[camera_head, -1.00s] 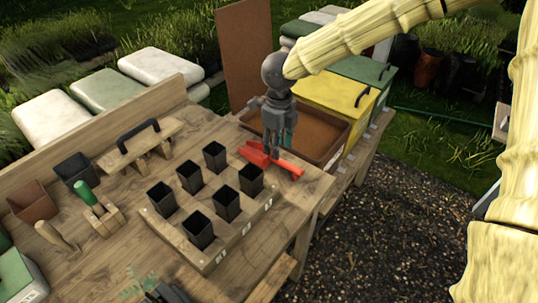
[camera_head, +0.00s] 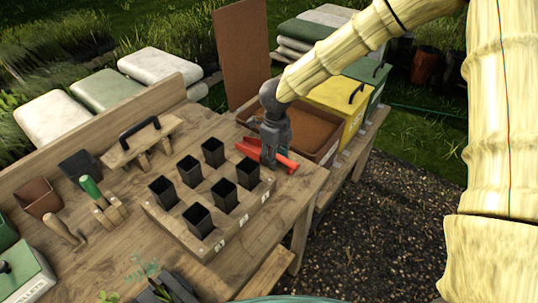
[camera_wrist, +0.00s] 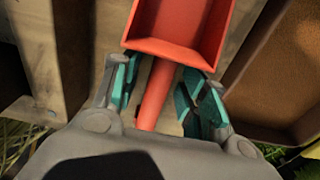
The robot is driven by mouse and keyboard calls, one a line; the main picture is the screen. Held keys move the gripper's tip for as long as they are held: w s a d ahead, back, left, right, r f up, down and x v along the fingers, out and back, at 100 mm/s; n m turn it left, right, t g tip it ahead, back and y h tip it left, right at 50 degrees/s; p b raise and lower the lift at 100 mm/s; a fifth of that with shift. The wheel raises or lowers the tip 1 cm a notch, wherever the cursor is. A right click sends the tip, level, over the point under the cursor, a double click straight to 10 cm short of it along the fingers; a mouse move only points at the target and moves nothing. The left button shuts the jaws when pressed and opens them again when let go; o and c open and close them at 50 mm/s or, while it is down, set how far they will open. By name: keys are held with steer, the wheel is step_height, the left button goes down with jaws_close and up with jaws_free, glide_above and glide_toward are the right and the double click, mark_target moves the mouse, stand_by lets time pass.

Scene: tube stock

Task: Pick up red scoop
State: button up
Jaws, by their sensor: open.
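The red scoop (camera_head: 281,160) lies on the wooden bench near its back right edge, beside the rack of black pots. My gripper (camera_head: 268,165) is directly over it and hides its middle in the head view. In the wrist view the scoop's tray (camera_wrist: 182,30) is at the top, and its handle (camera_wrist: 157,95) runs down between the two teal-padded fingers. My gripper (camera_wrist: 165,95) is open, with a finger on each side of the handle. Small gaps show between the pads and the handle.
The wooden rack (camera_head: 205,248) with several black pots stands close in front. A brown soil tray (camera_head: 322,153) adjoins the bench beyond the scoop, with a yellow bin (camera_head: 338,100) behind. A wooden float (camera_head: 142,143) and hand tools lie to the left.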

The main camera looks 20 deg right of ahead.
steer(key=shift+s+r, duration=0.15)
steer(key=shift+r, duration=0.05)
steer(key=c, duration=0.6)
jaws_close()
